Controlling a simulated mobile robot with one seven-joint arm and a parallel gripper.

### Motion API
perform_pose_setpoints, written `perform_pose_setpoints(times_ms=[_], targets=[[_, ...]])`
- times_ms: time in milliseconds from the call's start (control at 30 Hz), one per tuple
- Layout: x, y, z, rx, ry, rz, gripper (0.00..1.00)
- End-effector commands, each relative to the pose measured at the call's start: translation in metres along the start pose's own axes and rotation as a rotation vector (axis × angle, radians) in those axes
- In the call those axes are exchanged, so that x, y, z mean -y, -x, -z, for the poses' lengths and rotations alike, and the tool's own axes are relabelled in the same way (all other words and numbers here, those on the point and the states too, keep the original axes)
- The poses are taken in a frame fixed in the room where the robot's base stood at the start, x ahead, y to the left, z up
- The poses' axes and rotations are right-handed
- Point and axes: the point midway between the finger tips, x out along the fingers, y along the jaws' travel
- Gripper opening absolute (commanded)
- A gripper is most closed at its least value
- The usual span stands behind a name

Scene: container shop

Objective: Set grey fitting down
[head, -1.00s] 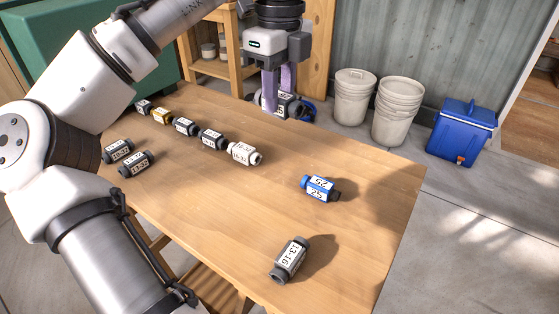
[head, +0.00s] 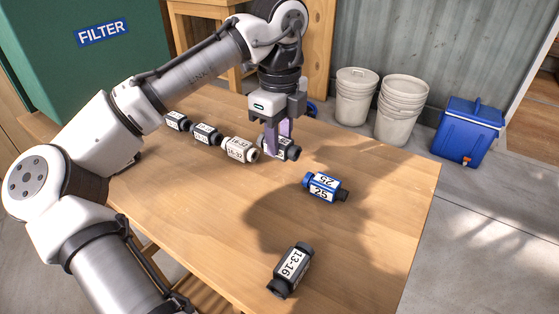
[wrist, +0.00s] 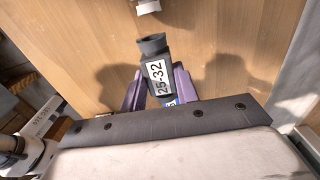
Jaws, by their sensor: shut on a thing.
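My gripper (head: 278,150) is shut on the grey fitting (head: 293,152), to the right of the white fitting in the head view. The fingers hide part of it there. In the wrist view the grey fitting (wrist: 153,62) shows its label 25-32 and its dark end between the purple fingers (wrist: 160,92). It is over the table, seemingly a little above the wood; I cannot tell the exact gap.
The white fitting (head: 240,149) and two dark fittings (head: 207,134) (head: 177,121) form a row leftward on the wooden table (head: 210,215). A blue fitting (head: 325,187) lies to the right, a dark 13-16 fitting (head: 290,270) at the front. Bare wood lies between.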

Motion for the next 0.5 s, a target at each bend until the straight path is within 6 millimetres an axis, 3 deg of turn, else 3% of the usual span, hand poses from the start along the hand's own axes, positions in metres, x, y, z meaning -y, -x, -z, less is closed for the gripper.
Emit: perform_pose_setpoints(times_ms=[333, 500], targets=[[0.000, -0.043, 0.000, 0.000, 0.000, -0.001, 0.07], [0.000, -0.050, 0.000, -0.001, -0.001, 0.000, 0.07]])
